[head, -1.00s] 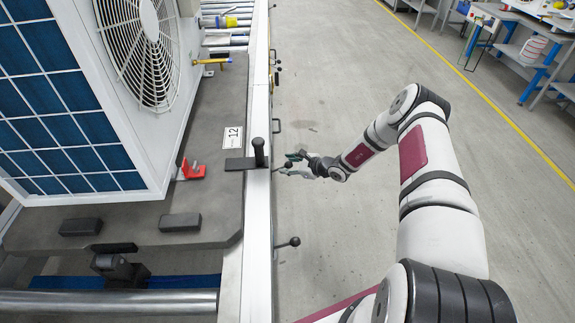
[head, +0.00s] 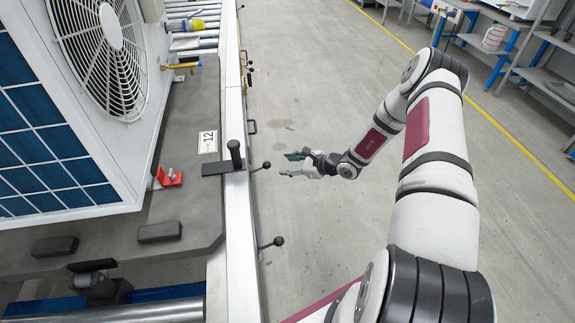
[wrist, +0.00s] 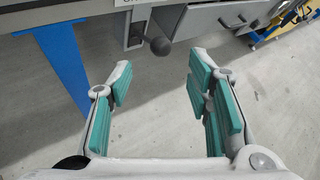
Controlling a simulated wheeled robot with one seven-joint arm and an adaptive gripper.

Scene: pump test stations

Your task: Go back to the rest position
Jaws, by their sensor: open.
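My gripper (head: 290,164) hangs over the floor just right of the test station's edge in the head view. In the wrist view my gripper (wrist: 160,95) has its two teal-padded fingers wide apart with nothing between them. Beyond the fingertips is a black ball-ended lever (wrist: 160,46) on the station's side. The gripper does not touch it. My arm is bent, reaching from the lower right towards the station.
The floor (head: 330,100) on the right is clear up to workbenches (head: 480,45).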

